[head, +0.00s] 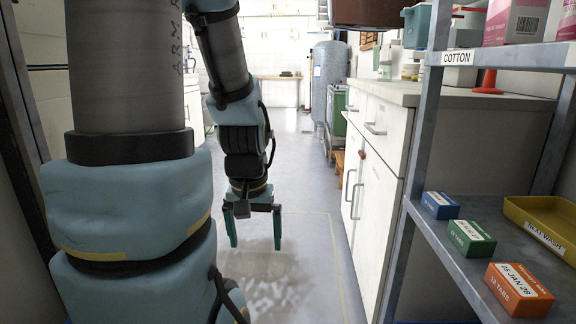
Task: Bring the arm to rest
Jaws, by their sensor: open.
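My gripper (254,228) hangs at the end of my arm, pointing down over the grey floor. Its two green fingers are spread apart, with only floor showing between them. It is open and empty and touches nothing that I can see. My arm fills the left part of the head view and hides what lies behind it.
A shelf unit stands close on the right; its lower shelf (452,250) holds a blue box (440,205), a green box (471,237), an orange box (519,290) and a yellow tray (548,222). White cabinets (377,170) stand behind it. The aisle floor (305,225) is clear.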

